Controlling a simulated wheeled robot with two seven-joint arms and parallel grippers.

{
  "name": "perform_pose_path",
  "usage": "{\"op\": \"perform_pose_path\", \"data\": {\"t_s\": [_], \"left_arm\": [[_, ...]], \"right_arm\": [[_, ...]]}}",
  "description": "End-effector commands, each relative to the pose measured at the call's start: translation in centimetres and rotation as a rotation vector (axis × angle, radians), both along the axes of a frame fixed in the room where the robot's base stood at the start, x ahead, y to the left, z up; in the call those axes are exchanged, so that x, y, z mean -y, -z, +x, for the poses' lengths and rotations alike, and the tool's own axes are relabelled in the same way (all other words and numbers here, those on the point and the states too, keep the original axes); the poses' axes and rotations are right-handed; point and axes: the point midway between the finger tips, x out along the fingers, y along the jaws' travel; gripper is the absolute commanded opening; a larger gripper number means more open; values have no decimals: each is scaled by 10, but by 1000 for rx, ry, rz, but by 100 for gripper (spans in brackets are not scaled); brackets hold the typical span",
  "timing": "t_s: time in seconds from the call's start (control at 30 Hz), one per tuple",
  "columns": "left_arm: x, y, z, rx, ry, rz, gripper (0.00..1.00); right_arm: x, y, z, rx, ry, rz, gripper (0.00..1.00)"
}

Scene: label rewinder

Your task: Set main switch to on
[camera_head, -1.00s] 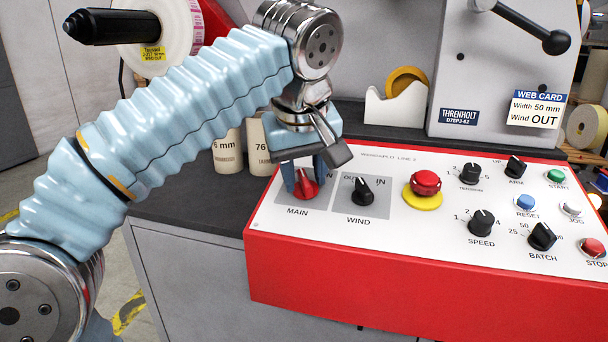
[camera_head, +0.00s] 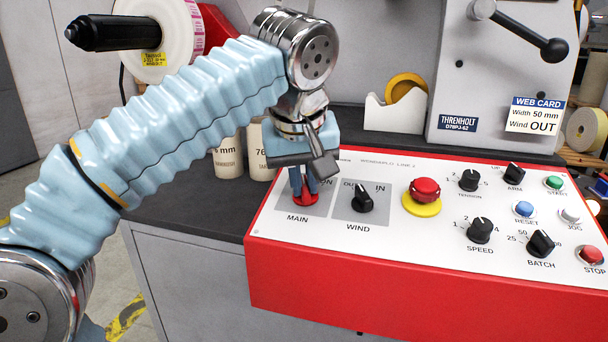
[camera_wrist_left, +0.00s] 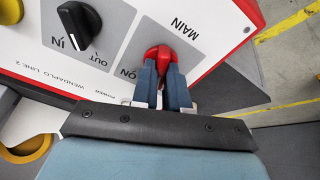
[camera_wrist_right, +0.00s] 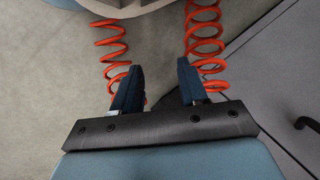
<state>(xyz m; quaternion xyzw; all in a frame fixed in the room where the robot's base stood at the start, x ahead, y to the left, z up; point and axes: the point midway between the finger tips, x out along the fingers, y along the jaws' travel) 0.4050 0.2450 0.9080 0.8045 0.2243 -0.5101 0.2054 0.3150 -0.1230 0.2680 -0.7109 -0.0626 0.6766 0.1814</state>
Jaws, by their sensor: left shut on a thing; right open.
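The red main switch (camera_head: 305,198) sits on the grey MAIN plate at the left end of the control panel. It also shows in the left wrist view (camera_wrist_left: 159,54), where its red handle lies between my fingers. My left gripper (camera_head: 303,188) points down onto it and is shut on it. The fingers hide part of the handle and part of the ON label, so its exact setting is hard to read. My right gripper (camera_wrist_right: 155,85) is open and empty in the right wrist view, above the floor.
The black WIND knob (camera_head: 362,198) is just right of the main switch. A red emergency button (camera_head: 424,189) on a yellow ring stands farther right, with several knobs and buttons beyond. Label cores (camera_head: 228,155) stand behind the panel. Orange coiled hoses (camera_wrist_right: 206,40) show near my right gripper.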

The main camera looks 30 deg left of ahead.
Motion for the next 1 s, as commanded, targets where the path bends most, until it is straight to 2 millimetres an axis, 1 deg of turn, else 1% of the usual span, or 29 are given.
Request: {"op": "perform_pose_path", "data": {"t_s": [0.03, 0.7, 1.0], "left_arm": [[-1, -2, 0, -2, 30, 8, 0], [-2, -3, -1, -41, 614, 167, 0], [-2, -2, 0, -52, 799, 218, 0]], "right_arm": [[-1, -4, 0, 0, -1, 1, 43], [-11, -34, -4, -8, -19, 16, 43], [-14, -42, -5, -9, -24, 20, 43]]}}
